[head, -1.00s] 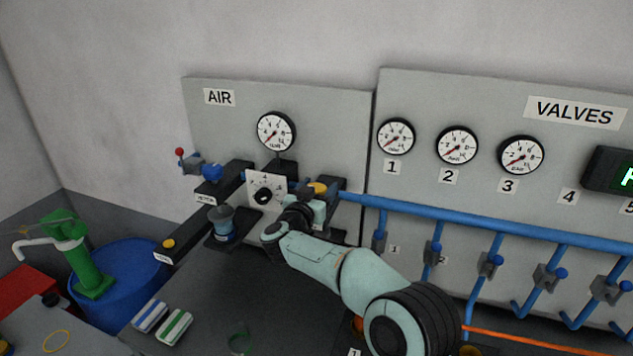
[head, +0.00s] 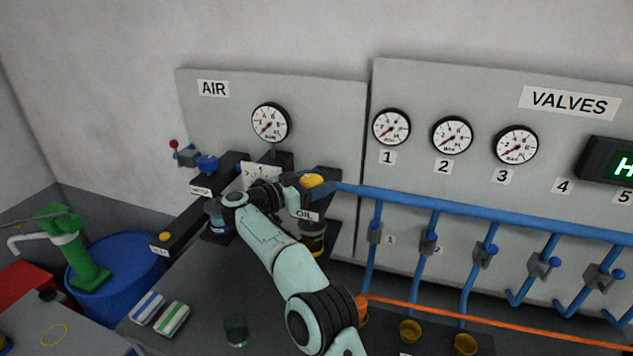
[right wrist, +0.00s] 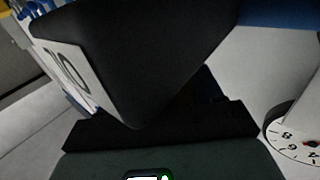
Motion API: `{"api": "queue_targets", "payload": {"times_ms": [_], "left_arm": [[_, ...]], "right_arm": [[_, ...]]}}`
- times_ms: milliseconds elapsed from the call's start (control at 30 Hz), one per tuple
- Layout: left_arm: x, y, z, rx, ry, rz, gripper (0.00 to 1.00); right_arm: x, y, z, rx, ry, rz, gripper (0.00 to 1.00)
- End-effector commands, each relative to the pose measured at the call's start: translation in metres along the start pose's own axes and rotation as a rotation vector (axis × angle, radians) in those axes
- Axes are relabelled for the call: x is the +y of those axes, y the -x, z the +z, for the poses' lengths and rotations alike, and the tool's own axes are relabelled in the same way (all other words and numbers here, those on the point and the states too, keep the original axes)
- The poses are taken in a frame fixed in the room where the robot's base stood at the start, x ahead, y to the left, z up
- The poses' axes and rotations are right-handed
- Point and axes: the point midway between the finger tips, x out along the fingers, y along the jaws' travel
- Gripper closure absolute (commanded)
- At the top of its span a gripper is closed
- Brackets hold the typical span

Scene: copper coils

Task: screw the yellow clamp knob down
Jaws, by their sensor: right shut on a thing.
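The yellow clamp knob (head: 312,181) sits on top of the black block with the OIL label (head: 304,216) in the head view. My right gripper (head: 301,190) comes at it from the left and is shut on it, though the fingertips are mostly hidden. A dark jar (head: 313,243) with a yellowish band stands under the block. In the right wrist view the black block (right wrist: 140,50) fills the upper middle, with its label tilted; the knob does not show there. My left gripper is out of view.
A gauge (head: 270,123) hangs on the AIR panel behind; a dial edge shows in the right wrist view (right wrist: 302,140). A blue pipe (head: 440,203) runs right from the block. A blue knob (head: 207,163) and black bar (head: 185,223) stand left of my wrist.

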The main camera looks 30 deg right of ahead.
Motion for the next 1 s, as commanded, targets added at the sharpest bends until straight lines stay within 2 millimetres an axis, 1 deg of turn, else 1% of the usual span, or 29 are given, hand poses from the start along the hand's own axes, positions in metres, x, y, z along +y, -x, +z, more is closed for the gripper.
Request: {"api": "queue_targets", "payload": {"times_ms": [433, 1000], "left_arm": [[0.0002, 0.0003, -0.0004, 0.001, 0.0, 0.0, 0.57], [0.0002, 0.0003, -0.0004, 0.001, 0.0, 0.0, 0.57]], "right_arm": [[0.0019, -0.0012, -0.002, 0.004, -0.005, 0.088, 0.65], [0.0025, -0.0019, -0.0032, 0.005, -0.005, 0.104, 0.65]]}}
